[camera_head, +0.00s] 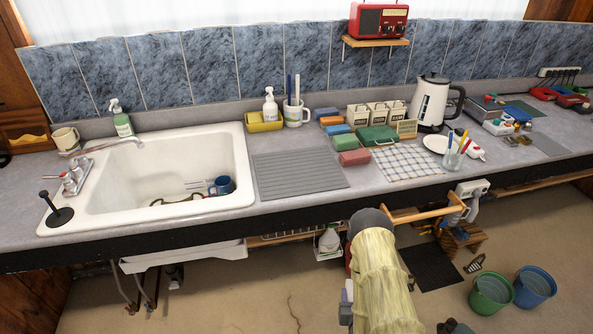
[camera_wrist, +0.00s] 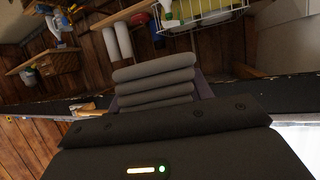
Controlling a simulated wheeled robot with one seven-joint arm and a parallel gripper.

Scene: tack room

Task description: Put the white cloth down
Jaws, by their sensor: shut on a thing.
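In the head view, my pale-sleeved arm reaches up in front of the counter. My gripper and the cloth cannot be made out there.
The counter holds a sink (camera_head: 100,200), a grey ridged mat (camera_head: 298,172), a checked cloth (camera_head: 405,165) and a kettle (camera_head: 433,103). A wooden rail (camera_head: 425,213) juts from its front edge. Green (camera_head: 490,293) and blue (camera_head: 533,287) buckets stand on the floor at the right.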

